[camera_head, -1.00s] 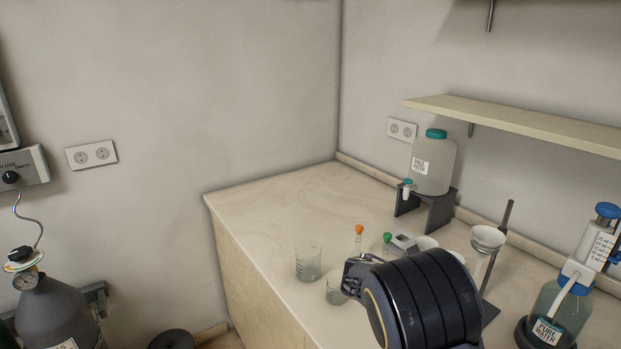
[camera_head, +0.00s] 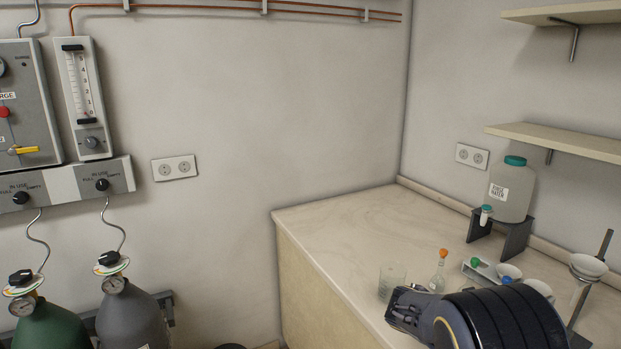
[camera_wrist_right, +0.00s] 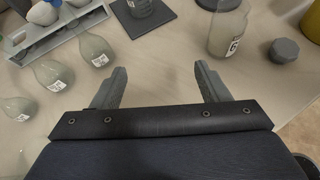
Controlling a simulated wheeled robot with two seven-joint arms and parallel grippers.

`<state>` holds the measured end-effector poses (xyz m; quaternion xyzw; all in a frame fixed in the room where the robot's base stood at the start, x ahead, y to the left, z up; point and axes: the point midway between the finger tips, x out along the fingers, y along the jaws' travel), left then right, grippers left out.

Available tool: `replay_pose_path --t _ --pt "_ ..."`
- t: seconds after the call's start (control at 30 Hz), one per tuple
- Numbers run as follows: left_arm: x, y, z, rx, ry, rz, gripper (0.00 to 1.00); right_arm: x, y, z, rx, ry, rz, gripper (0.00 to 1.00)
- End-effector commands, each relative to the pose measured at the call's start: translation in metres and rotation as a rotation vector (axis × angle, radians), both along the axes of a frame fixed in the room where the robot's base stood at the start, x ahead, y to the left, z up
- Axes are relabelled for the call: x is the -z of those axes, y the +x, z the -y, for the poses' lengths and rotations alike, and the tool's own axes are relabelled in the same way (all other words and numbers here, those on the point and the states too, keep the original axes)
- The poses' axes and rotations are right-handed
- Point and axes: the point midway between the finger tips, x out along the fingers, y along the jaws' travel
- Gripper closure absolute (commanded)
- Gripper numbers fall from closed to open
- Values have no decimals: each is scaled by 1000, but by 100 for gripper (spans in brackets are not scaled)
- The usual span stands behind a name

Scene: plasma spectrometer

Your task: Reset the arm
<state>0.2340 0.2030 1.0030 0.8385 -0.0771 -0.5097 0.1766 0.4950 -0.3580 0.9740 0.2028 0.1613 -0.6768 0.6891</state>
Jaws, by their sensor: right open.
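My right arm reaches in from the bottom right of the head view, over the bench (camera_head: 330,222). Its gripper (camera_head: 405,306) is near the front edge of the bench, beside a glass beaker (camera_head: 391,283). In the right wrist view the two grey fingers of my right gripper (camera_wrist_right: 158,88) are spread apart with nothing between them. Bare bench top shows between and beyond the fingers. My left gripper is in neither view.
Flasks (camera_wrist_right: 92,50), a rack (camera_wrist_right: 60,36), a dark pad (camera_wrist_right: 140,18), a glass vessel (camera_wrist_right: 228,32) and a grey cap (camera_wrist_right: 284,50) surround the right gripper. A rinse water bottle (camera_head: 512,190) stands behind. Gas cylinders (camera_head: 133,318) stand at left. The bench's left part is clear.

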Motion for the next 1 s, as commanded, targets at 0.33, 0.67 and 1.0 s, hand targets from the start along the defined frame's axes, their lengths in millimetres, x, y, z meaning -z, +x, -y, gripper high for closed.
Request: replay_pose_path --t 0.33,0.67,1.0 --pt "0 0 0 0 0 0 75 22 -52 3 212 306 142 31" --pt "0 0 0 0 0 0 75 24 -141 -38 668 831 441 31" --pt "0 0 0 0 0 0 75 -18 -233 -118 1259 1335 819 31"
